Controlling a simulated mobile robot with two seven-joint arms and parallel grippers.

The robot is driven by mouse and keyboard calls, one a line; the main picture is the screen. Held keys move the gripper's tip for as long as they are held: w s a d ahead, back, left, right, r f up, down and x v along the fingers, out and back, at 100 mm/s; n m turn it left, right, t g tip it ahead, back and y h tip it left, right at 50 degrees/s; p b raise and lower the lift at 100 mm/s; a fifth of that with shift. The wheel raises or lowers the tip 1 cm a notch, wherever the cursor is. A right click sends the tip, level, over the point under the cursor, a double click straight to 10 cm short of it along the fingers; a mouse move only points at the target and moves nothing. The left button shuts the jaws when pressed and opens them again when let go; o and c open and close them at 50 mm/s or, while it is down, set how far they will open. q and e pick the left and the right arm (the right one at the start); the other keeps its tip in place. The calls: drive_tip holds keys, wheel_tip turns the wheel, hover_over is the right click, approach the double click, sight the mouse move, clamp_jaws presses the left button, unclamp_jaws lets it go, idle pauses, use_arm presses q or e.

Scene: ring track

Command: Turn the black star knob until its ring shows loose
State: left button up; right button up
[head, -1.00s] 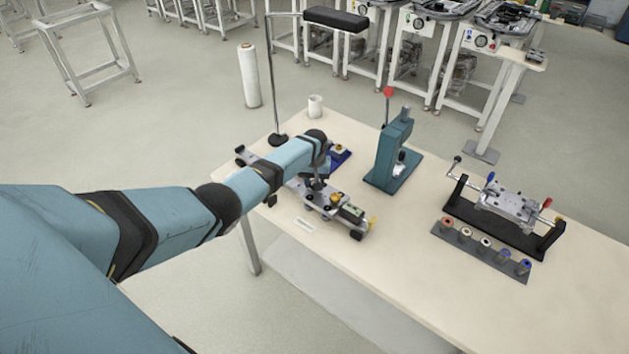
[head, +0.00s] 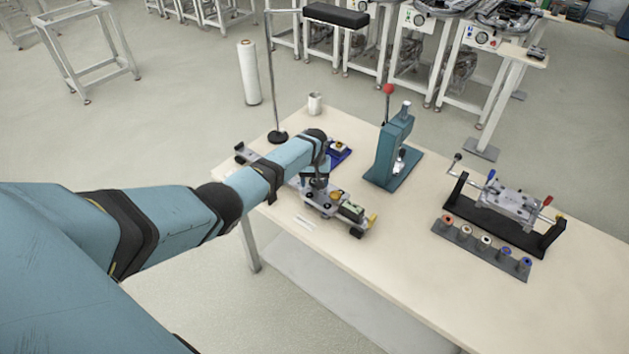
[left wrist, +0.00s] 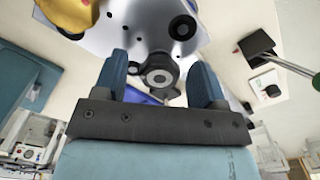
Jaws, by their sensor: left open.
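My left gripper (head: 316,182) is over the fixture plate (head: 322,204) on the table in the head view; its fingers are hard to make out there. In the left wrist view, the black star knob (left wrist: 157,73) with a grey round centre sits between the two blue fingers of my open left gripper (left wrist: 160,66). A gap shows on each side of the knob. I cannot tell the state of its ring. The grey plate (left wrist: 135,28) with dark holes lies beyond the knob. My right gripper is in neither view.
A teal press (head: 391,150) with a red-tipped lever stands right of the fixture. A white cup (head: 315,103) and a blue tray (head: 340,155) are behind. A crank fixture (head: 508,205) and a rack of coloured rings (head: 483,250) are further right.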

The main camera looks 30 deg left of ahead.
use_arm(q)
drive_tip(key=shift+r, duration=0.15)
wheel_tip(320, 180, up, 14)
drive_tip(key=b, duration=0.1)
drive_tip(key=shift+f, duration=0.25)
idle(0.4)
drive_tip(key=s+d+f+m+t, duration=0.55)
drive_tip(key=s+d+f, duration=0.75)
drive_tip(key=s+f, duration=0.45)
drive_tip(key=s+d+r+m+t+h, duration=0.1)
drive_tip(key=s+d, duration=0.3)
drive_tip(key=s, duration=0.6)
drive_tip(key=s+d+r+m+t+h, duration=0.2)
drive_tip(key=s+d+r+m+t, duration=0.1)
drive_tip(key=s, duration=0.7)
drive_tip(key=shift+s+d+r+t, duration=0.4)
drive_tip(key=shift+d+r+t, duration=0.25)
drive_tip(key=shift+d, duration=0.6)
